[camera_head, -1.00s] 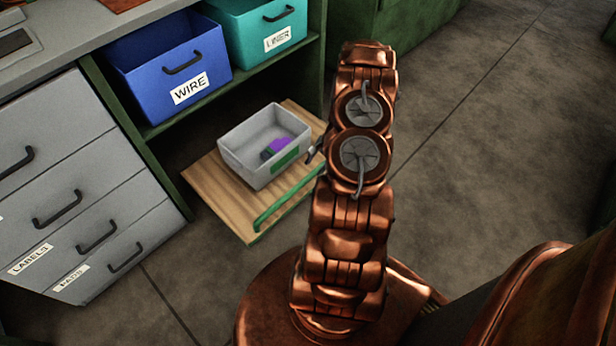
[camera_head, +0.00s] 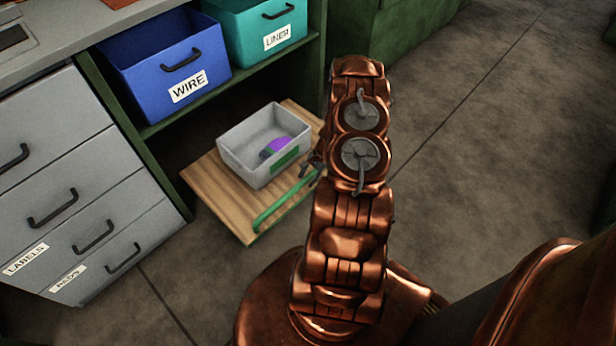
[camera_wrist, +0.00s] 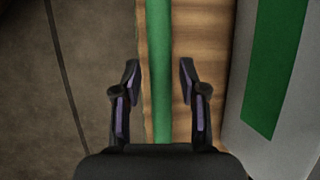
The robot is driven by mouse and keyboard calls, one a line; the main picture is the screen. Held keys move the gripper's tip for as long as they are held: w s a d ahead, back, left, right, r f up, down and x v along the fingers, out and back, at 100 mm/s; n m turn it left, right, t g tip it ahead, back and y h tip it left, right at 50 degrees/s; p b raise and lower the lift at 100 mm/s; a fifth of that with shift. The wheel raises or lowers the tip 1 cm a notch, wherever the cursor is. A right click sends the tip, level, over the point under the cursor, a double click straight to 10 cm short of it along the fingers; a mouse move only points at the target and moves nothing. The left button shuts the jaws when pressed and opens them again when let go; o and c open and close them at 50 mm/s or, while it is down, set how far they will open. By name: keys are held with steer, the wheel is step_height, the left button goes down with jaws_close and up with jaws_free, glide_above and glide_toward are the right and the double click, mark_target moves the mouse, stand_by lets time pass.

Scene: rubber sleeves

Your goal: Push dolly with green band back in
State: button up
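The dolly is a low wooden board (camera_head: 215,196) with a green bar along its front edge (camera_head: 268,212). It stands out on the floor from under the shelf. A grey bin (camera_head: 248,160) with a green patch and something purple inside sits on it. My gripper (camera_wrist: 158,80) is open in the wrist view, with the green bar (camera_wrist: 158,40) running between its two fingers. I cannot tell whether the fingers touch the bar. In the head view my gripper (camera_head: 312,168) is mostly hidden behind my arm, near the bar's right end.
A blue WIRE bin (camera_head: 170,65) and a teal LINER bin (camera_head: 262,35) stand on the shelf above the dolly. Grey drawers (camera_head: 70,180) with black handles are at the left. The floor (camera_head: 470,140) at the right is clear.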

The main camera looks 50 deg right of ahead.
jaws_close()
stand_by(0.3)
steer(key=shift+w, duration=0.15)
